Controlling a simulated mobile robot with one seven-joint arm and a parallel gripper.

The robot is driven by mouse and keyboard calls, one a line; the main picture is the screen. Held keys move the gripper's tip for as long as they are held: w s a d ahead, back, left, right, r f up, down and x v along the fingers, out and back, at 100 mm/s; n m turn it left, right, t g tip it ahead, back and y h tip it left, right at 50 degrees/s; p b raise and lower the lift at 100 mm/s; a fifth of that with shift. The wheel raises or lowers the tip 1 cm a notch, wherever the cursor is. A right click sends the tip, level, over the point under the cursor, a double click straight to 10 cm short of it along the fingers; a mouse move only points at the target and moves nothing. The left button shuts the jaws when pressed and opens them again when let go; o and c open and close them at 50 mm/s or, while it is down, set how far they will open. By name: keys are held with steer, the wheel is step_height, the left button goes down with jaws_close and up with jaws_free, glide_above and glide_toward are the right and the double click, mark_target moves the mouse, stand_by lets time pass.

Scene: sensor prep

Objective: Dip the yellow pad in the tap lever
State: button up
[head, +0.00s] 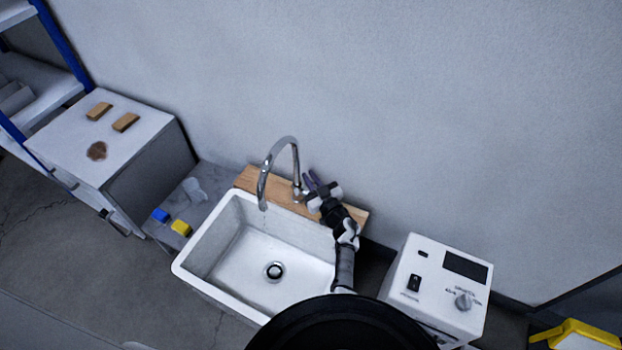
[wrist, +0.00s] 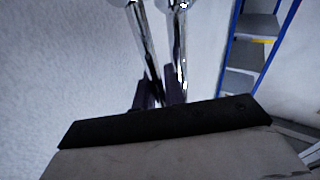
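The yellow pad (head: 181,228) lies on the grey side surface left of the sink, in the head view. The chrome tap (head: 281,146) arches over the white sink (head: 188,266); faint drops show below its spout. My gripper (head: 312,178) is at the right of the tap base, close to the lever side, and its two dark fingers are apart. In the wrist view, the chrome tap (wrist: 145,40) shows just beyond and between the fingers (wrist: 160,95). The lever itself is hard to make out, and contact with it cannot be told. The pad is well away from my gripper.
A blue pad (head: 160,215) and a clear vessel (head: 195,190) share the grey surface. A wooden board (head: 250,180) runs behind the sink. A white device with a knob (head: 463,301) stands right. A white cabinet (head: 75,135) with brown blocks stands left.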

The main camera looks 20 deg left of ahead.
steer(key=shift+o, duration=0.6)
steer(key=shift+s+d, duration=0.15)
steer(key=shift+d, duration=0.05)
steer(key=p+v, duration=0.8)
steer(key=v, duration=0.5)
steer(key=shift+d, duration=0.15)
